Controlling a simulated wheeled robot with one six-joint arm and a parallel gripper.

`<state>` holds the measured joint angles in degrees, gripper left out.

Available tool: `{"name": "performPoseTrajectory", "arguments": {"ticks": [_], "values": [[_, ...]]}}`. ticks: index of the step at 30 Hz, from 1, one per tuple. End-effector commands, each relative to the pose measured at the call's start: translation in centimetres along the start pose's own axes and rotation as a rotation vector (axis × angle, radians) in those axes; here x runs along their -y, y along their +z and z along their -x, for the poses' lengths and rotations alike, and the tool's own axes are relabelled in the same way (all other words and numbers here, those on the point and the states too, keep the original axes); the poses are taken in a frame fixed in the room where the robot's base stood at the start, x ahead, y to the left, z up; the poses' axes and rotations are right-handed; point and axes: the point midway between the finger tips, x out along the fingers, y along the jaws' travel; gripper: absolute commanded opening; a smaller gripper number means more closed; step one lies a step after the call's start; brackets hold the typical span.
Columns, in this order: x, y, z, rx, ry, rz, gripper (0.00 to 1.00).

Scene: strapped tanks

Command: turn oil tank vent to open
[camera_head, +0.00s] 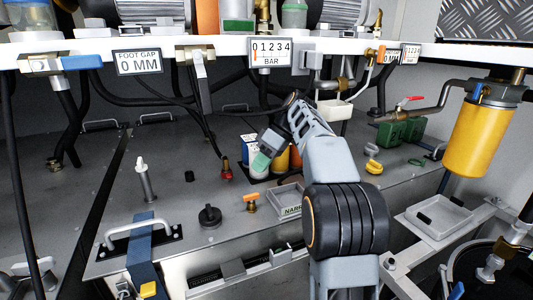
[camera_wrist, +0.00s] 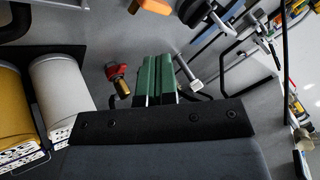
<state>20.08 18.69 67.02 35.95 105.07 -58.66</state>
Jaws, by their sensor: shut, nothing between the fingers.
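No label in view names the oil tank vent, so I cannot tell which fitting it is. Candidates on the grey deck are a red-topped brass fitting (camera_head: 227,169), a black round knob (camera_head: 210,215) and a small orange-handled valve (camera_head: 251,201). My gripper (camera_head: 262,161) is tilted down to the left above the deck, in front of the cans and right of the red-topped fitting. In the wrist view its green fingers (camera_wrist: 157,78) are together, with nothing seen between them. The red-topped fitting (camera_wrist: 118,78) shows just left of the fingers, apart from them.
A white can (camera_wrist: 62,90) and a yellow can (camera_wrist: 14,110) stand close to my gripper. An upright pin (camera_head: 144,180) and a blue strap (camera_head: 143,255) with a handle are at left. A labelled grey tray (camera_head: 287,201) lies right. Black hoses hang from the white shelf (camera_head: 215,48).

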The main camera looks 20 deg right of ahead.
Motion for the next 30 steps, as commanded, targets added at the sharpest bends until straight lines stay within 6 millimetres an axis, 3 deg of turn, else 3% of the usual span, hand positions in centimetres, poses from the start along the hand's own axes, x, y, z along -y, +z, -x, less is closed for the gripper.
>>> {"name": "performPoseTrajectory", "arguments": {"ticks": [6,16,23,30], "values": [[-0.1,-0.2,2.7,-0.005,0.003,-0.001,0.0],[0.4,-0.2,3.0,0.002,0.021,-0.031,0.0],[4.0,1.2,-0.8,0.044,0.18,-0.252,0.0],[8.1,6.9,-6.8,0.047,0.447,-0.492,0.0]]}}
